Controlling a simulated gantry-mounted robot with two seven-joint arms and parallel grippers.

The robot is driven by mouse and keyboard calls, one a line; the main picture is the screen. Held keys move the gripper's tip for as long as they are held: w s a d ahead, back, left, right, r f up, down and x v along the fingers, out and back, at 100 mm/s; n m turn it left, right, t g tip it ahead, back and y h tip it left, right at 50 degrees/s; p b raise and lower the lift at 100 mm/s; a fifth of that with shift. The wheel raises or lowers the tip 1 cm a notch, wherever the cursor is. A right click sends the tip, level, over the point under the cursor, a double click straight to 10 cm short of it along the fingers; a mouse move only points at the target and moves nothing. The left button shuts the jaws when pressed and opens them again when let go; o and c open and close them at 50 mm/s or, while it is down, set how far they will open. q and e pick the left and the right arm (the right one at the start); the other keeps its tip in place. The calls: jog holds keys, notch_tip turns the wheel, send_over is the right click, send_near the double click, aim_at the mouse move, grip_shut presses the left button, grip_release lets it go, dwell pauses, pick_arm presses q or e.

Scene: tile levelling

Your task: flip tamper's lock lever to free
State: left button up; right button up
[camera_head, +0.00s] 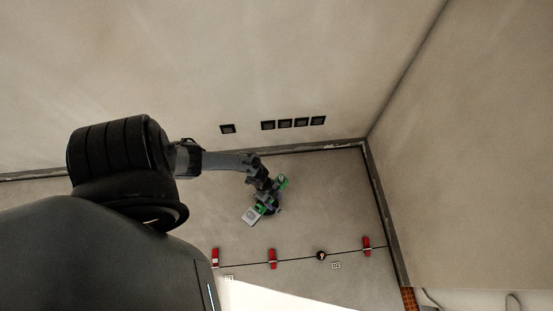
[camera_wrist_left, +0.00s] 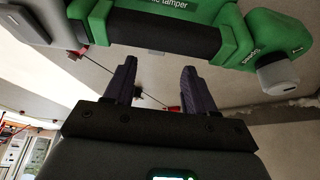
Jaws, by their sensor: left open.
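The tile tamper (camera_head: 265,209) is a green tool with a pale grey plate, on the floor near the back wall in the head view. In the left wrist view its green body (camera_wrist_left: 237,35) with a dark handle bar (camera_wrist_left: 165,32) fills the top. A grey knob-like part (camera_wrist_left: 278,76) sticks out at its right end; I cannot tell whether this is the lock lever. My left gripper (camera_wrist_left: 157,75) is open, its two dark fingers apart just below the handle bar with nothing between them. In the head view the left gripper (camera_head: 267,190) is over the tamper and partly hides it.
Red clips (camera_head: 272,259) and a dark round piece (camera_head: 321,256) stand along a tile joint in front of the tamper. Several dark wall boxes (camera_head: 285,123) are set in the back wall. The floor right of the tamper is clear up to the side wall.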

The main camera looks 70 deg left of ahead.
pick_arm(q)
jog(key=p+v, duration=0.2)
jog(key=v, duration=0.2)
dwell(0.4)
